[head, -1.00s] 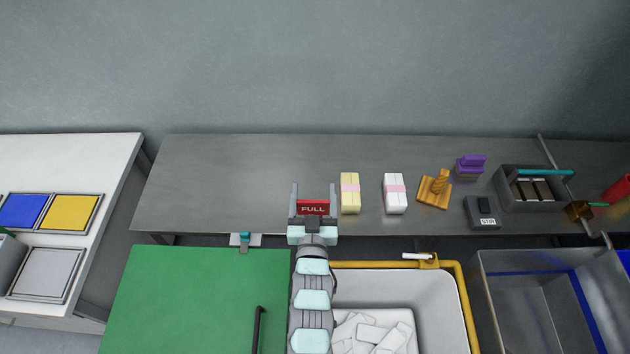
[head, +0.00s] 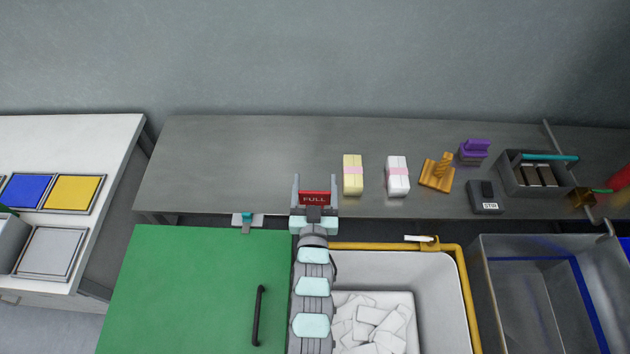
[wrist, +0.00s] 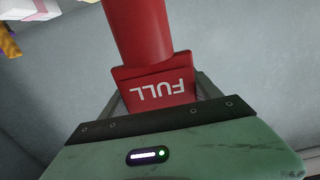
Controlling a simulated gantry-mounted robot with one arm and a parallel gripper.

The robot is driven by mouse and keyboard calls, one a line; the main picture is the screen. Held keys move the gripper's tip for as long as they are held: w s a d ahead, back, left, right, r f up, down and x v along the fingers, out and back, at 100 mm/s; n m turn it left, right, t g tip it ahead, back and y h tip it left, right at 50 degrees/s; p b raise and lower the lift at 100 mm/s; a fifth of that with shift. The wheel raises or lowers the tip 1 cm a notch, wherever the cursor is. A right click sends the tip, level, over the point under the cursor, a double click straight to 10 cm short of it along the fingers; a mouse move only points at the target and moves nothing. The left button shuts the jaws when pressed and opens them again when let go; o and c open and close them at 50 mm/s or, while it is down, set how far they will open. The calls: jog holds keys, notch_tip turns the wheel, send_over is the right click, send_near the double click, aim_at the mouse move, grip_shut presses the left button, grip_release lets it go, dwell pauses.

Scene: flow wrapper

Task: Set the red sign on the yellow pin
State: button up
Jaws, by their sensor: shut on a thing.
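The red sign (head: 314,197), lettered "FULL", is held between the two fingers of my gripper (head: 314,190). In the wrist view the red sign (wrist: 155,88) shows its lettering upside down, with a thick red tube joined to it. My gripper (wrist: 160,100) is shut on the sign, over the front part of the grey table. A yellow bracket (head: 429,244) stands on the bin's yellow rim, to the right of and nearer than my gripper. A small white piece lies beside it. I cannot tell for sure whether this bracket holds the yellow pin.
The grey table (head: 230,165) carries a cream bundle (head: 352,175), a white bundle (head: 397,177), an orange stand (head: 437,174) and a dark device (head: 486,200) to my right. The yellow-rimmed bin (head: 462,290) holds white packets. A green panel (head: 190,290) lies left. The table's left part is clear.

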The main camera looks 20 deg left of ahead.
notch_tip(320, 180, down, 10)
jog(key=b, duration=0.5)
jog(key=shift+f, duration=0.15)
dwell(1.3)
dwell(0.6)
jog(key=shift+r, duration=0.8)
jog(key=shift+f, duration=0.1)
jog(key=shift+f, duration=0.4)
jog(key=shift+f+b, duration=0.45)
jog(key=shift+b, duration=0.1)
dwell(0.4)
jog(key=o, duration=1.4)
